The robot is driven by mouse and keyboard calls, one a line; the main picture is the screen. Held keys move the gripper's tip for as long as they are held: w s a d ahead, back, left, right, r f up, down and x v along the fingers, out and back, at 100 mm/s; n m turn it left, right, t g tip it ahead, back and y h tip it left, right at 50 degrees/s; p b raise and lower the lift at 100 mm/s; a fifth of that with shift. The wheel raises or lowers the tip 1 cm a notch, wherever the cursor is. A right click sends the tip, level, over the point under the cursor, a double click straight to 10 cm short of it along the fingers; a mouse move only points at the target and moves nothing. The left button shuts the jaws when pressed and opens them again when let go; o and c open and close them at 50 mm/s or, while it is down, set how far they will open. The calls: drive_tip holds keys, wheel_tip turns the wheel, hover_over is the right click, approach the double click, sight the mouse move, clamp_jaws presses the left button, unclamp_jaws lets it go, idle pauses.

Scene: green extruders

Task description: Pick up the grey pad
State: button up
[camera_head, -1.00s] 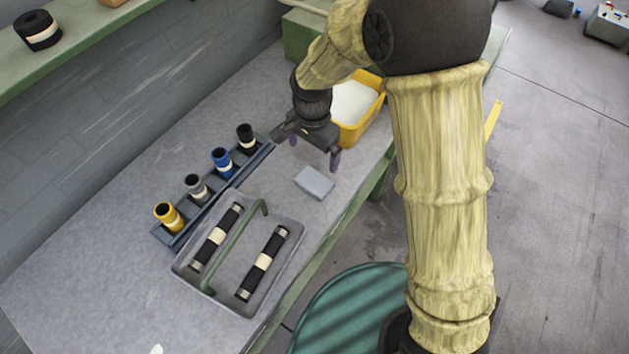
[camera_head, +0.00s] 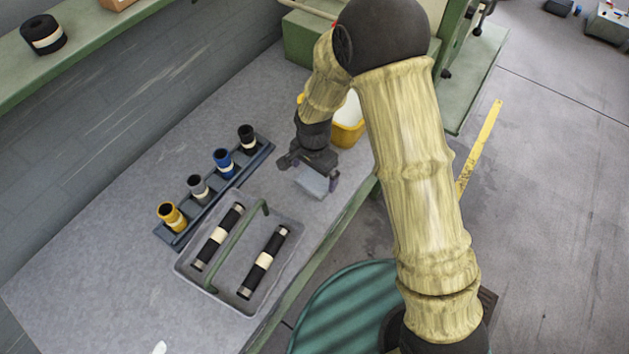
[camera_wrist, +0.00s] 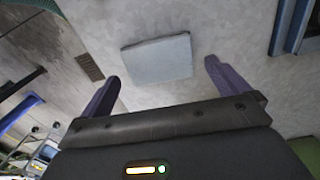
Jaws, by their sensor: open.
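The grey pad (camera_head: 311,182) lies flat on the grey bench top, between the tote tray and the yellow bin. In the head view my gripper hides part of it. In the wrist view the whole pad (camera_wrist: 157,60) shows as a pale grey block ahead of the fingertips, roughly centred between them. My gripper (camera_head: 308,180) is over the pad with its fingers apart and nothing between them. Its two purple fingers (camera_wrist: 162,76) stand wide open in the wrist view, and a gap to the pad shows there.
A grey tray (camera_head: 222,300) with a green handle holds two black rolls, left of the pad. A blue rack (camera_head: 262,152) holds several coloured cylinders behind it. A yellow bin (camera_head: 347,132) stands close behind my gripper. The bench's front edge (camera_head: 330,238) is near the pad.

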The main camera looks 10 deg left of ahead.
sight(314, 181)
drive_tip(key=shift+f, duration=1.6)
drive_tip(key=shift+c, duration=0.4)
drive_tip(key=c, duration=0.7)
